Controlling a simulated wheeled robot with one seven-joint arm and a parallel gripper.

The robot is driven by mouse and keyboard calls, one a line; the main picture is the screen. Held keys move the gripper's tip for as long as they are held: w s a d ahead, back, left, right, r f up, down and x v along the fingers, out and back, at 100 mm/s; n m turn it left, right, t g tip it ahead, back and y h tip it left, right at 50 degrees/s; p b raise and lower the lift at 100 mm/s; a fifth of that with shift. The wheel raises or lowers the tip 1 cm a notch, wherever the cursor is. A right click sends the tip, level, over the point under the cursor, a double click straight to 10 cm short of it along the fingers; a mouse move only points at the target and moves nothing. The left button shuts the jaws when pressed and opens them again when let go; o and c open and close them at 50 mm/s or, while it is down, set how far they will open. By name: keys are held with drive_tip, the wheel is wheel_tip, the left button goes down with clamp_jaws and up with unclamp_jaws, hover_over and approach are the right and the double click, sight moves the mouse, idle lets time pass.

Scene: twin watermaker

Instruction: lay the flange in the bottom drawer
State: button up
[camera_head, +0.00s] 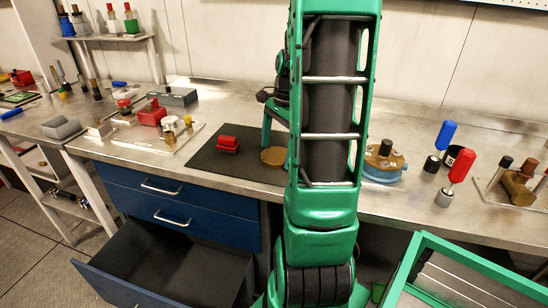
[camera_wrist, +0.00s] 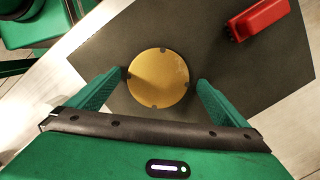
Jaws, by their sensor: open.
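The flange is likely the flat round tan-gold disc with small dark notches at its rim. It lies on a dark mat (camera_head: 213,164) on the workbench, partly hidden behind my arm (camera_head: 272,156). In the wrist view the disc (camera_wrist: 158,78) lies between the two green fingers of my gripper (camera_wrist: 160,84). My gripper is open, one finger on each side of the disc, and I cannot tell whether they touch it. The bottom drawer (camera_head: 108,286) is pulled open below the bench at the lower left, and its visible inside looks empty.
A red block (camera_head: 228,143) lies on the mat beside the disc. Two closed blue drawers (camera_head: 150,183) are above the open one. A board with red and brass fittings (camera_head: 146,140) is to the left. A blue-based valve part (camera_head: 384,164) stands right of my arm. A green frame (camera_head: 420,250) is at lower right.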

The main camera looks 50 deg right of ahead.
sight(276, 155)
drive_tip(key=shift+f, duration=0.1)
drive_tip(key=c, duration=2.1)
drive_tip(key=shift+c, duration=0.2)
wheel_tip(276, 155, up, 4)
drive_tip(key=shift+a+r, duration=0.15)
drive_tip(key=shift+r, duration=0.1)
drive_tip(key=a+r, duration=0.6)
drive_tip(key=a, duration=0.5)
drive_tip(key=shift+w+a+r, duration=0.2)
drive_tip(key=shift+w+r, duration=0.1)
